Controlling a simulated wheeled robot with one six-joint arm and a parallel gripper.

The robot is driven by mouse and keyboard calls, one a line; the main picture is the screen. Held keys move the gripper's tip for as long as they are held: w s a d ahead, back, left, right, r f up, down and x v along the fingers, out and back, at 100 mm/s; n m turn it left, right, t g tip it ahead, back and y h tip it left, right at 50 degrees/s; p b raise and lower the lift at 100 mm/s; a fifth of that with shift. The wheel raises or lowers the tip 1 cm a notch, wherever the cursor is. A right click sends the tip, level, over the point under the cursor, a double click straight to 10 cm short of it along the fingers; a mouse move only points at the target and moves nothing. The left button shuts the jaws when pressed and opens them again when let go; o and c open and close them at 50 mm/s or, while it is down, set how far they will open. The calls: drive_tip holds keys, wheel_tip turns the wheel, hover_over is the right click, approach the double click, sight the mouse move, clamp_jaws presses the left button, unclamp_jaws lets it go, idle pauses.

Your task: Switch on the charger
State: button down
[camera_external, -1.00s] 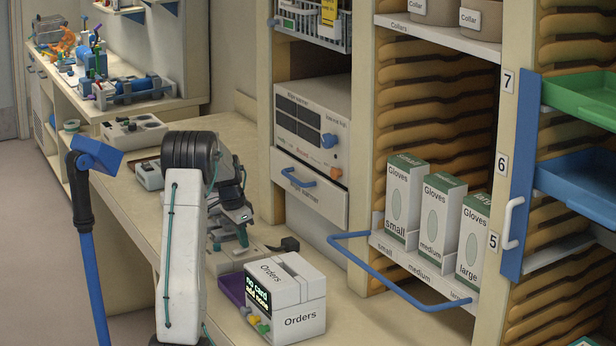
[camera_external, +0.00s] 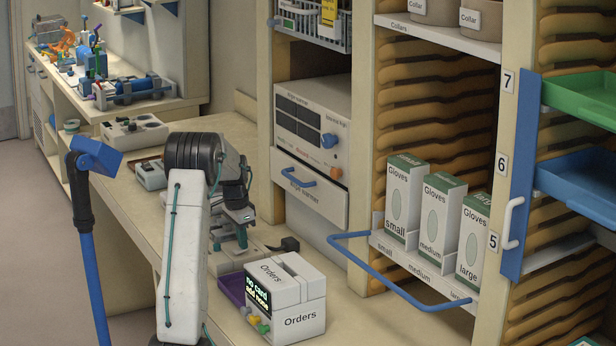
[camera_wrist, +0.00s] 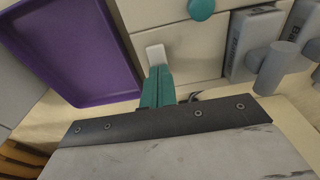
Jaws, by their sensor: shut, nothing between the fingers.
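In the wrist view, a beige panel (camera_wrist: 185,65) fills the top middle, and it looks like the charger. A small white switch (camera_wrist: 156,54) is on it, with a round teal knob (camera_wrist: 201,8) above and to the right. My gripper (camera_wrist: 157,74) shows its teal fingers shut together, empty, with the tips right at the lower edge of the switch; I cannot tell whether they touch it. In the external view, my gripper (camera_external: 241,236) points down over a low beige unit (camera_external: 228,263), partly hidden by my arm.
A purple tray (camera_wrist: 70,45) lies left of the panel in the wrist view. Grey blocks (camera_wrist: 247,42) with cylindrical ends stand at its right. In the external view, an Orders box (camera_external: 302,317) stands in front, and a blue rail (camera_external: 395,287) juts from the glove shelf.

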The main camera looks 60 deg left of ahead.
drive_tip(key=shift+s+f, duration=0.4)
drive_tip(key=shift+s, duration=0.25)
wheel_tip(320, 180, up, 15)
drive_tip(key=s, duration=0.1)
drive_tip(key=shift+f, duration=0.2)
drive_tip(key=shift+s, duration=0.1)
drive_tip(key=shift+s+r+t, duration=0.1)
drive_tip(key=shift+t, duration=0.5)
approach(234, 252)
drive_tip(key=w+f, duration=0.2)
drive_tip(key=f, duration=0.1)
drive_tip(key=w+f, duration=0.3)
drive_tip(key=shift+a+f, duration=0.1)
